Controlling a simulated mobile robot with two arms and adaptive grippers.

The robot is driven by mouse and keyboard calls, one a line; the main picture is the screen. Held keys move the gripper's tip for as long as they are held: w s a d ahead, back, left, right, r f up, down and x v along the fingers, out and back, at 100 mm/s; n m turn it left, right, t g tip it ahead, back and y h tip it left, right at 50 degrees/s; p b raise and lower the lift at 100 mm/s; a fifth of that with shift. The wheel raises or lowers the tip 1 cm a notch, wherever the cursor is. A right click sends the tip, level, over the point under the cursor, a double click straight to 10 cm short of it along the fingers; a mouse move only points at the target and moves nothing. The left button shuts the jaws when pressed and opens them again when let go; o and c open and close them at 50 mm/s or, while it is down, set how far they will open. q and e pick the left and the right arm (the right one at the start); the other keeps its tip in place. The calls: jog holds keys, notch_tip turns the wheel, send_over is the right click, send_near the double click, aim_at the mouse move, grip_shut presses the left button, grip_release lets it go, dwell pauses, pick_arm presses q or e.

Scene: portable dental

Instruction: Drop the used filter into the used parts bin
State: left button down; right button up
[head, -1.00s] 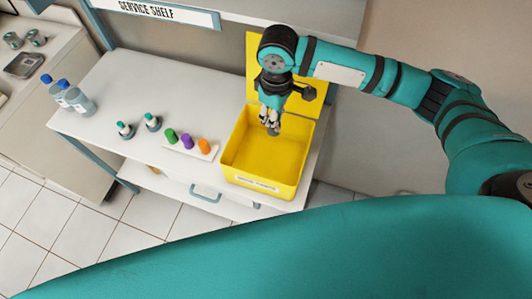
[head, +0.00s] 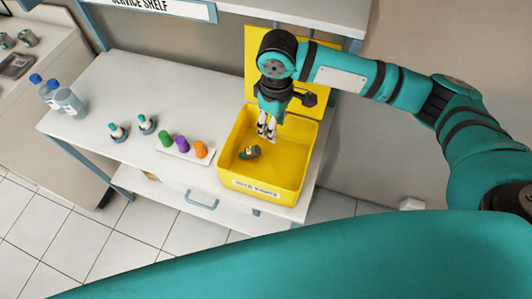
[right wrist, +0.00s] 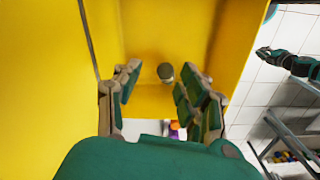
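The used filter (head: 250,152), a small dark green and grey piece, lies on the floor of the yellow used parts bin (head: 262,188). It also shows in the right wrist view (right wrist: 165,72), beyond and between the fingertips. My right gripper (head: 267,130) points down over the bin, above and apart from the filter. In the right wrist view its fingers (right wrist: 160,90) are spread and empty. The bin's lid (head: 262,60) stands open at the back. My left gripper is not in view.
A white tray (head: 176,152) with green, purple and orange pieces lies left of the bin. The table's middle is clear.

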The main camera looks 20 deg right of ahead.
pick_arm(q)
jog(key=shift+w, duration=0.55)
pick_arm(e)
notch_tip(320, 180, up, 12)
jog(key=shift+f, duration=0.1)
dwell(0.4)
